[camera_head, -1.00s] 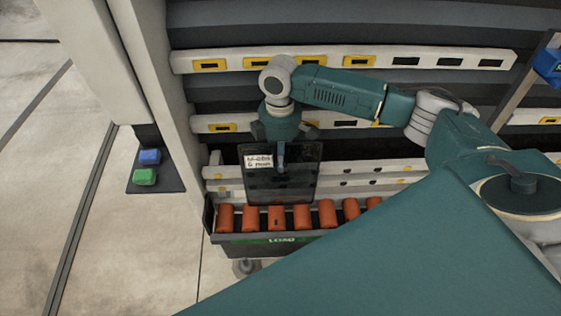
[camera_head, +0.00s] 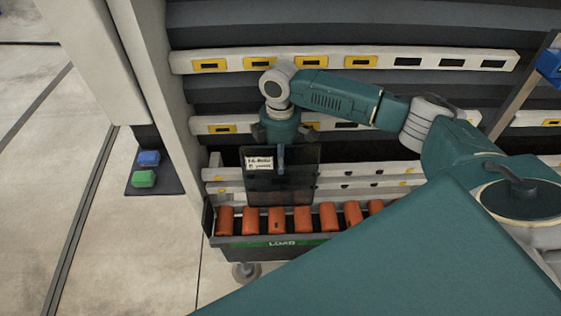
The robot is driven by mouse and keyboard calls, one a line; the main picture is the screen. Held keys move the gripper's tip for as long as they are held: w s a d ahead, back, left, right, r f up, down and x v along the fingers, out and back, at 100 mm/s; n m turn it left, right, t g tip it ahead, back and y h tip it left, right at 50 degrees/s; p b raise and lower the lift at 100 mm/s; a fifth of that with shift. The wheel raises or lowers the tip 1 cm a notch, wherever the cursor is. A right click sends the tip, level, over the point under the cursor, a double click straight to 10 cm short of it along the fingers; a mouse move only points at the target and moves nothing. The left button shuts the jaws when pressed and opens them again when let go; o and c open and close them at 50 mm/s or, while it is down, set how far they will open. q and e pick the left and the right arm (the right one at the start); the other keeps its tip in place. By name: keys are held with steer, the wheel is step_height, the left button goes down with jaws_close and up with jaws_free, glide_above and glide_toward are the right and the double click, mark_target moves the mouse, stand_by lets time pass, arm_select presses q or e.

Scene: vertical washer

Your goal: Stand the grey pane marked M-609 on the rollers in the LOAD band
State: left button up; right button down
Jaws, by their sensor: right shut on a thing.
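The grey pane (camera_head: 283,188) is dark and see-through, with a white label (camera_head: 259,163) at its upper left; the label's text is too blurred to read fully. My right gripper (camera_head: 281,150) is shut on the pane's top edge from above and holds it upright. The pane's lower edge is at the orange rollers (camera_head: 277,220), above the green LOAD band (camera_head: 283,243); I cannot tell whether it touches them. My left gripper is not in view.
The washer's frame post (camera_head: 165,110) stands left of the rollers. A panel with a blue button (camera_head: 149,158) and a green button (camera_head: 144,179) is beside it. Pale slotted rails (camera_head: 340,60) run behind my right arm. More rollers to the right are bare.

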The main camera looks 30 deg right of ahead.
steer(key=shift+f, duration=0.3)
stand_by(0.5)
steer(key=c, duration=1.8)
jaws_free()
steer(key=shift+o, duration=0.2)
steer(key=shift+s+f, duration=0.15)
step_height(320, 180, up, 12)
steer(key=w, duration=0.1)
steer(key=shift+w+d, duration=0.2)
